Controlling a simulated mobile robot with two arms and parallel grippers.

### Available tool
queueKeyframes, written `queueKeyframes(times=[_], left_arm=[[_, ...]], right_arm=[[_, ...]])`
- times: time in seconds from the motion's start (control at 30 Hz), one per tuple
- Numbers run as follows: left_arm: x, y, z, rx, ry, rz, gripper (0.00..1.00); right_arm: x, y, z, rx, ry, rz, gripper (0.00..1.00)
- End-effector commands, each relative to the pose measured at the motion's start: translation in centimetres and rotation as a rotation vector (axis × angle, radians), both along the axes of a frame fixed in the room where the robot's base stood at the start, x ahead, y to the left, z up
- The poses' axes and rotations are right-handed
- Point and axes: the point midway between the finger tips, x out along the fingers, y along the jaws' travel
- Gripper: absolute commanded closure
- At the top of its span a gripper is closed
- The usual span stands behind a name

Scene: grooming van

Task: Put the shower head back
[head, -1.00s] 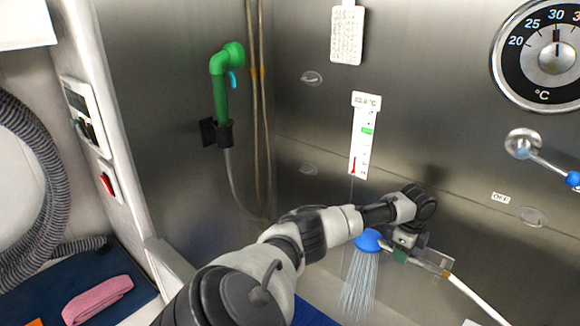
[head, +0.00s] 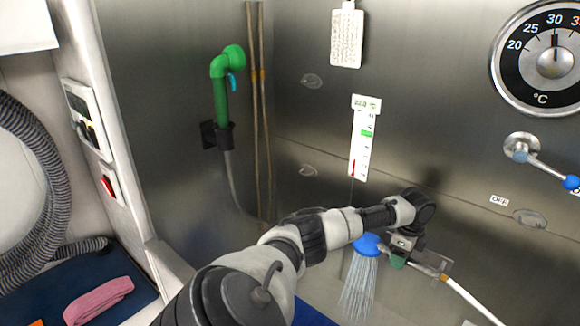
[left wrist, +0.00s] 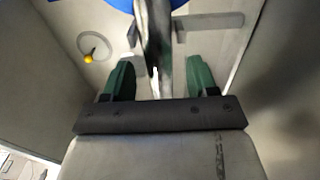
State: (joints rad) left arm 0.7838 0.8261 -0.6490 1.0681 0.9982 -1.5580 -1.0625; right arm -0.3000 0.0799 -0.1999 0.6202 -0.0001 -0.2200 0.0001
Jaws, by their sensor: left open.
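The shower head (head: 368,245) has a blue face and sprays water downward in the head view. A white hose (head: 470,300) runs from its handle to the lower right. My left gripper (head: 398,261) is at the handle, close behind the blue head. In the left wrist view the green fingers of my left gripper (left wrist: 160,80) are apart, with the shower head's handle (left wrist: 155,45) between them. Dark prongs stand on both sides of the handle there, seemingly a holder; whether the handle is fully seated I cannot tell. My right gripper is not in view.
A green shower head (head: 222,85) hangs in a black holder on the left wall. A lever with a blue knob (head: 545,168), an OFF label (head: 499,200), a temperature dial (head: 553,58) and a thermometer strip (head: 363,140) are on the steel wall. A pink towel (head: 98,300) lies at lower left.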

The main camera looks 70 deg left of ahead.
Motion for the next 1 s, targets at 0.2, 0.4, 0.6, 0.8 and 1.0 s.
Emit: queueKeyframes(times=[0.2,0.4,0.6,0.8,1.0], left_arm=[[0.1,0.0,1.3,0.001,-0.003,-0.001,0.42],[0.1,0.0,5.2,0.001,-0.005,-0.001,0.42],[0.1,0.0,8.9,0.0,-0.004,0.0,0.42],[0.0,0.0,10.6,0.0,-0.001,-0.001,0.42],[0.0,0.0,10.8,0.0,0.0,0.0,0.42]], right_arm=[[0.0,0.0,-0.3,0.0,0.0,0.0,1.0],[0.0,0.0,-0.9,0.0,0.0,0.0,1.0],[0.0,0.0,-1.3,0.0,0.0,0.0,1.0],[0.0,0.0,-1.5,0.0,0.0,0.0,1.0],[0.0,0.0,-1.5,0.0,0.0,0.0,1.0]])
